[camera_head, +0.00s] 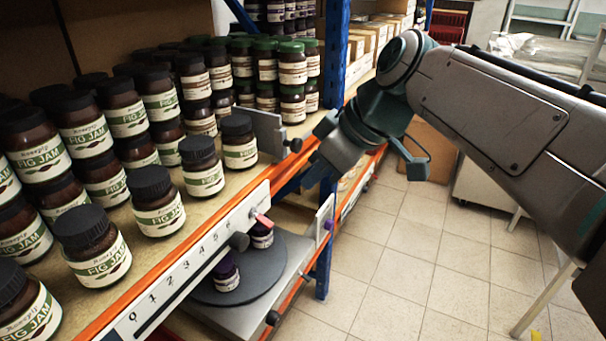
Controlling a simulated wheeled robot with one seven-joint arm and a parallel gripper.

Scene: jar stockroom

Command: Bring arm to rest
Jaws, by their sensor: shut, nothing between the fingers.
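My arm reaches in from the right and bends at its grey-green joint near the blue shelf post. My gripper (314,178) is at the arm's end, in front of the shelf edge and pointing down and to the left. It looks shut and holds nothing. It is just right of a grey divider plate (266,132) on the shelf; whether they touch I cannot tell. The nearest jars, dark-lidded fig jam jars (238,142), stand left of the divider, apart from my gripper.
Rows of fig jam jars fill the left shelf, with green-lidded jars (292,68) behind. Below, a dark turntable (252,275) bears purple-lidded jars. A blue post (334,45) stands behind. The tiled floor (430,270) is clear.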

